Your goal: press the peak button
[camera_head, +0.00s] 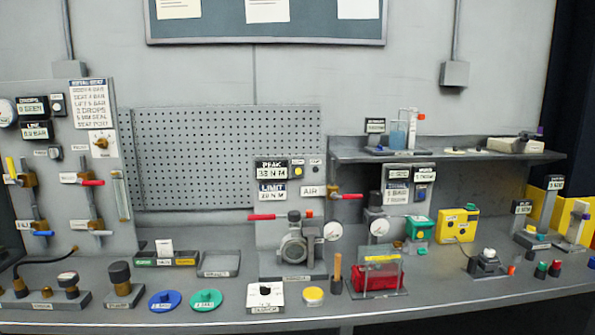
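The PEAK display (271,171) is on a grey upright panel at the middle of the bench and seems to read about 38 N m. A small round yellow button (297,172) sits just right of it, with a small label above. I cannot tell from the lettering which of the two belongs to PEAK. The LIMIT display (272,191) is below. Neither of my grippers is in view, and nothing covers the panel front.
A red lever (345,196) with an AIR label, a pressure gauge (333,231) and a valve body (295,248) crowd the panel. A yellow disc (313,295) and a wooden-handled tool (338,272) stand in front. Free bench is scarce.

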